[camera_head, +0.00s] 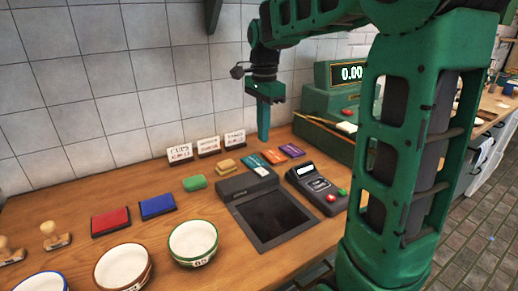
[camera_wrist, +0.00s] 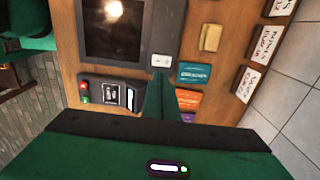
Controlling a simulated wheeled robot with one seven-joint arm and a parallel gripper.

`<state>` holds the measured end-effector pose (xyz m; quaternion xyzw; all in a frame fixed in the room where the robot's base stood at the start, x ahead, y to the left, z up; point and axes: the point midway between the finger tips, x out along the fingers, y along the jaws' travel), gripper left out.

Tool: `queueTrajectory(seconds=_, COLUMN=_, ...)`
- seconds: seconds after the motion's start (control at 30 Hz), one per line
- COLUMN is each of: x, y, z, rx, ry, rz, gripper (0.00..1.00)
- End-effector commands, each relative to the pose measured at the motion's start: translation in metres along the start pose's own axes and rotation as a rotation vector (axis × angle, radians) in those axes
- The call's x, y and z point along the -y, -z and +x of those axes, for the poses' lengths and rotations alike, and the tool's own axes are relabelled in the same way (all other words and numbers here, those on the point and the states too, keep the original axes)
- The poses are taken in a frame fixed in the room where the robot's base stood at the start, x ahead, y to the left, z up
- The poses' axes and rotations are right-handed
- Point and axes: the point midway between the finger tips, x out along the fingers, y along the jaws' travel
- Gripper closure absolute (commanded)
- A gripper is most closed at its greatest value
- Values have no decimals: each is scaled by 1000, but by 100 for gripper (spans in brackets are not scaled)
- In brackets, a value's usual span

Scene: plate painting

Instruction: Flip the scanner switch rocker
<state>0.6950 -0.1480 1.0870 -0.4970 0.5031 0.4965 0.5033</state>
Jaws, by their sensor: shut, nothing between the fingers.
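The dark scanner (camera_head: 233,184) lies on the wooden counter with a flat black glass pad (camera_head: 275,216) in front. A small white switch rocker (camera_head: 262,172) sits at the right end of its raised back bar. In the wrist view the rocker (camera_wrist: 161,61) shows just beyond the fingertips, with the glass pad (camera_wrist: 113,28) to its upper left. I cannot tell which way the rocker is tipped. My green gripper (camera_head: 263,138) is shut and empty, pointing down above the counter behind the scanner. Its fingers (camera_wrist: 161,82) also show in the wrist view, apart from the rocker as far as I can tell.
A card terminal (camera_head: 309,186) stands right of the scanner. Teal (camera_head: 251,160), orange (camera_head: 273,157) and purple (camera_head: 292,150) cards lie behind it. A green cash register (camera_head: 326,103) stands at the back right. Bowls (camera_head: 193,240) stand at front left.

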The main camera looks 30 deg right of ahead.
Motion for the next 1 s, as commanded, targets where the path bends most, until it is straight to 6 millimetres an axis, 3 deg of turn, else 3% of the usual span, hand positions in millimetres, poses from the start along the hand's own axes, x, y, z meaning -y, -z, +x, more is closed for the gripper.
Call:
queueTrajectory(seconds=0.1, x=0, y=0, z=-17, rx=0, ry=2, rz=0, gripper=100)
queueTrajectory(seconds=0.3, x=0, y=0, z=-30, rx=0, ry=0, rz=0, gripper=100)
queueTrajectory(seconds=0.87, x=0, y=0, z=-31, rx=0, ry=0, rz=-1, gripper=100)
queueTrajectory(seconds=1.0, x=-13, y=3, z=-27, rx=-1, ry=0, rz=-43, gripper=100)
